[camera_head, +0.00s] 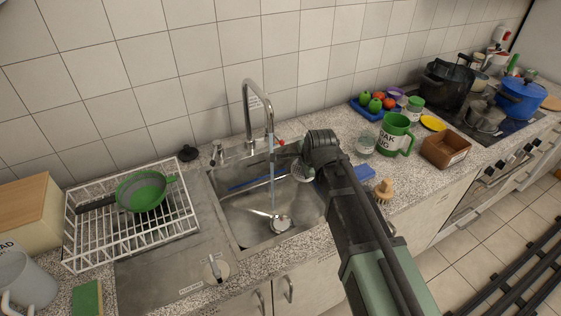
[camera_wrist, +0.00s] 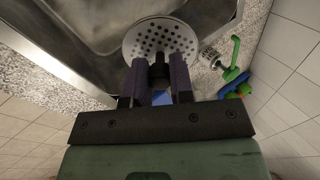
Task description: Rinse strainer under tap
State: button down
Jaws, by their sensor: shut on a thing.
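My gripper (camera_wrist: 160,80) is shut on the stem of a strainer (camera_wrist: 160,36), a round pale metal disc with many holes. In the head view the strainer (camera_head: 303,172) is partly hidden by my gripper, at the right side of the steel sink (camera_head: 238,208). The tall curved tap (camera_head: 247,110) stands behind the sink. A thin bluish stream of water (camera_head: 272,185) falls from its spout into the basin. The strainer is to the right of the stream, apart from it. A round metal drain (camera_head: 279,223) shows on the basin floor.
A white dish rack (camera_head: 88,225) with a green strainer-like pan (camera_head: 142,192) stands left. Right of the sink are a glass (camera_head: 365,146), a green mug (camera_head: 394,135), a brush (camera_head: 383,190) and a brown box (camera_head: 446,150). A sponge (camera_head: 87,298) lies front left.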

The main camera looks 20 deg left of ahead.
jog(key=s+d+r+p, duration=0.1)
jog(key=d+r+p, duration=0.3)
jog(key=shift+s+d, duration=0.35)
dwell(0.6)
